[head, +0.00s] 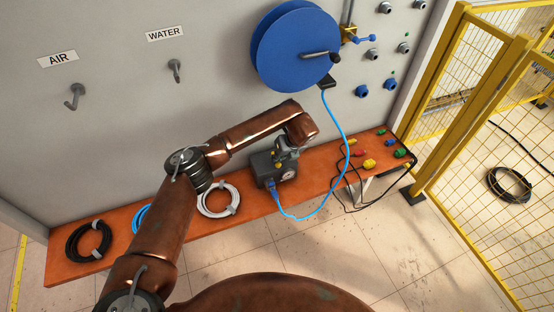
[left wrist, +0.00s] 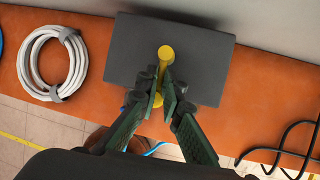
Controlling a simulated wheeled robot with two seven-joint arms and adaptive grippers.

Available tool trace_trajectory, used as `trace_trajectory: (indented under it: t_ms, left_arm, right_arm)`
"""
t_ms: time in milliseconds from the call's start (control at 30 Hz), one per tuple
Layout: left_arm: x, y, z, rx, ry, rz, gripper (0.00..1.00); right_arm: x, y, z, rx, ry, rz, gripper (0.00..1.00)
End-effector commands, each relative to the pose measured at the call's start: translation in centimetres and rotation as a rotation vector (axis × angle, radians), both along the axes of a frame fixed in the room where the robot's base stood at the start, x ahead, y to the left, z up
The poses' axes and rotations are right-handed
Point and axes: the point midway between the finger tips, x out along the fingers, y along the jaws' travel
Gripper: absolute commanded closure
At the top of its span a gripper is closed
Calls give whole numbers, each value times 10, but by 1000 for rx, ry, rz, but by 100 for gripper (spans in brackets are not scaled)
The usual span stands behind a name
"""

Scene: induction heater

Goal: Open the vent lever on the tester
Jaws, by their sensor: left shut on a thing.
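The tester is a dark grey box (head: 262,168) with a gauge on its front, standing on the orange bench. The left wrist view looks down on its flat top (left wrist: 205,60). A yellow lever (left wrist: 166,54) with a rounded end lies on that top. My left gripper (left wrist: 166,88) has its green-padded fingers closed around the lever, hiding its middle. In the head view the left gripper (head: 282,151) is over the tester and partly hidden by the wrist. My right gripper is not in view.
A blue hose (head: 338,122) runs from the blue reel (head: 292,45) to the tester's front. A white coil (head: 218,199) and a black coil (head: 88,240) lie left on the bench (head: 185,218). Cables with coloured connectors (head: 369,163) lie right. A yellow fence (head: 440,130) stands beyond.

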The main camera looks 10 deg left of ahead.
Motion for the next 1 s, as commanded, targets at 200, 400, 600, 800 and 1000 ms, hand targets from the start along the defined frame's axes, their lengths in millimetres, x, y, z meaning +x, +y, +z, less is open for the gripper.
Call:
trace_trajectory:
  t_ms: [200,400,600,800,1000]
  left_arm:
    - [3,-3,3,-3,-8,31,100]
    - [3,-3,3,-4,-9,35,100]
    - [4,-3,4,-5,-9,35,100]
    - [3,-2,2,-3,-6,35,79]
    - [2,-1,1,-2,-3,37,76]
  right_arm:
    - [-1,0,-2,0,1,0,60]
    - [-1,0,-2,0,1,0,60]
    - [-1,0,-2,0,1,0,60]
    - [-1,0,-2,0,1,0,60]
    - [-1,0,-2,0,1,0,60]
